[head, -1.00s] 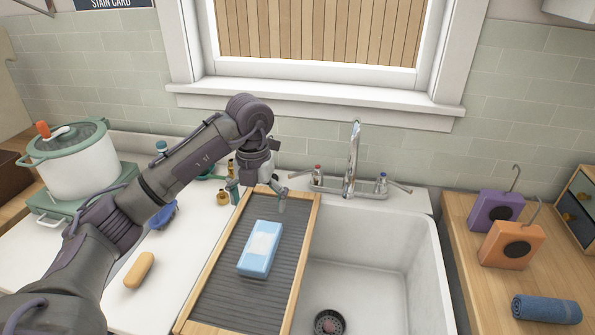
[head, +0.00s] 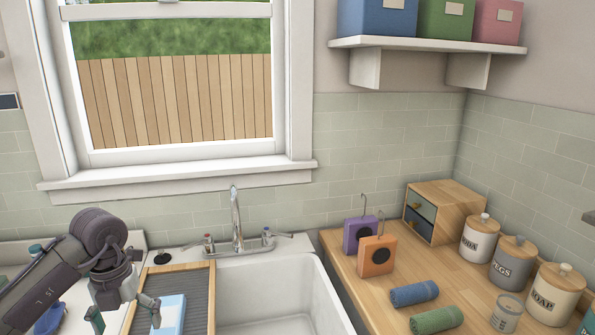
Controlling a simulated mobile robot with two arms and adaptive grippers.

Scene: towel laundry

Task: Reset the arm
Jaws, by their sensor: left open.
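My left arm comes in at the lower left of the head view. Its gripper (head: 125,313) is open, with its two fingers apart and nothing seen between them. It hangs at the left side of the wood-framed ribbed washboard (head: 193,279), and its right finger shows in front of the board. A light blue block (head: 171,314) lies on the board just right of that finger, partly cut off by the bottom edge. I cannot tell whether finger and block touch. My right gripper is out of view.
The white sink (head: 285,283) with its faucet (head: 237,222) is right of the board. The wooden counter (head: 352,282) holds purple (head: 354,232) and orange (head: 377,257) hooked blocks, rolled blue (head: 414,293) and green (head: 436,320) towels, a drawer box (head: 450,206) and several canisters.

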